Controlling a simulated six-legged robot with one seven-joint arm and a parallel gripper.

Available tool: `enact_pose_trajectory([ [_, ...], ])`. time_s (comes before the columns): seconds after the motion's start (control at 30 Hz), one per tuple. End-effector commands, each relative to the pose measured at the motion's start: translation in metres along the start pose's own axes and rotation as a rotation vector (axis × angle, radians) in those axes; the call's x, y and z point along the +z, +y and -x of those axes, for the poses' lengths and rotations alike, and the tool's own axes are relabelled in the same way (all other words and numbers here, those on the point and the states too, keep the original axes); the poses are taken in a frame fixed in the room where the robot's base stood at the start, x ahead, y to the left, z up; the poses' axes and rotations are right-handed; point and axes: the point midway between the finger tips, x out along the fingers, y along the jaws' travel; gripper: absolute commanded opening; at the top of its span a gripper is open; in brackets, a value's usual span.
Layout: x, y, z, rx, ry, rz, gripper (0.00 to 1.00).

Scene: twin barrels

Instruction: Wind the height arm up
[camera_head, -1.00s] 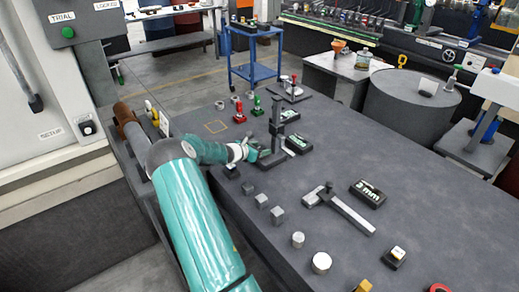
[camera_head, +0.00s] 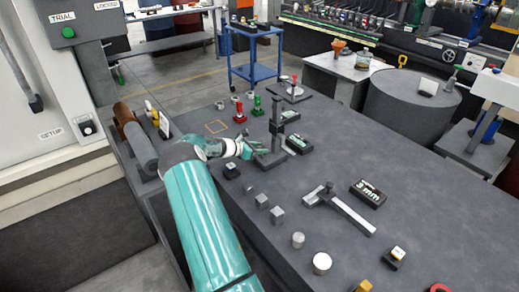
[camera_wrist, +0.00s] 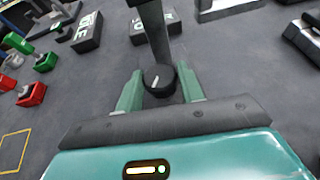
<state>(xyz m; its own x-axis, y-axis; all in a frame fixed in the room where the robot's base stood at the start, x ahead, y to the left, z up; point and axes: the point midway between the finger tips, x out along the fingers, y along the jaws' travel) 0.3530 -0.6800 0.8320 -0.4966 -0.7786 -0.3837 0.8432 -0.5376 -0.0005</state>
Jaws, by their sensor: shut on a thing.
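My gripper (camera_head: 252,147) is at the left side of the post, low near the base. In the wrist view, a round black knob (camera_wrist: 160,78) with a white mark sits between the two green fingers of my gripper (camera_wrist: 160,90), which is shut on it. The post (camera_wrist: 154,35) rises behind the knob. The height arm itself is hard to make out. The knob is too small to tell in the head view.
A small black block (camera_head: 231,171) and several grey blocks lie in front of the gauge. Red (camera_head: 241,114) and green (camera_head: 257,106) pieces stand behind it. A caliper-like tool (camera_head: 338,208) and a "3 mm" block (camera_head: 368,193) lie to the right. The bench's right middle is clear.

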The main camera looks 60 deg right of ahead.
Motion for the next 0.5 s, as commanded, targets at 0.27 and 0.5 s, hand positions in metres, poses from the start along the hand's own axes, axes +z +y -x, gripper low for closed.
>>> enact_pose_trajectory([
  [0.27, -0.0007, 0.0029, -0.0004, -0.164, 0.000, -0.069, 0.15],
  [0.5, -0.0001, 0.0038, -0.0002, -0.249, 0.000, -0.104, 0.15],
])
